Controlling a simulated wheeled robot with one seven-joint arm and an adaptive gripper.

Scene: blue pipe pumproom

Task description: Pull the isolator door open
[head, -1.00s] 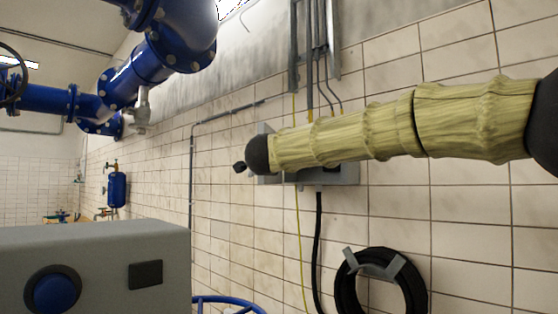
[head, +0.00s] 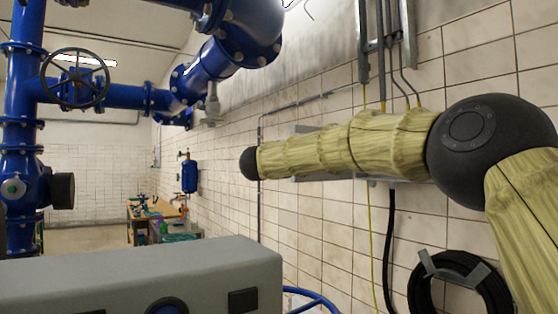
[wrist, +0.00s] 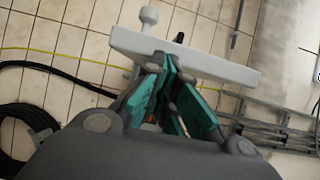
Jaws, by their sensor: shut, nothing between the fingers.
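The isolator, a grey box on the tiled wall, is mostly hidden behind my arm in the head view; its top left part (head: 304,129) and a strip below the arm show. In the wrist view a pale grey panel (wrist: 215,67), seen nearly edge-on, crosses in front of my gripper (wrist: 167,68); it looks like the isolator's door. A pale knob (wrist: 148,17) stands up behind it. My teal fingers are shut and empty, with their tips at the panel's near edge; I cannot tell whether they touch it. My gripper is hidden in the head view.
Cables and conduits (head: 378,60) run down the wall to the box. A black hose coil (head: 455,285) hangs below right. Blue pipes (head: 120,96) with a handwheel (head: 75,80) are at left. A bench (head: 155,212) stands at the back. Open floor shows at far left.

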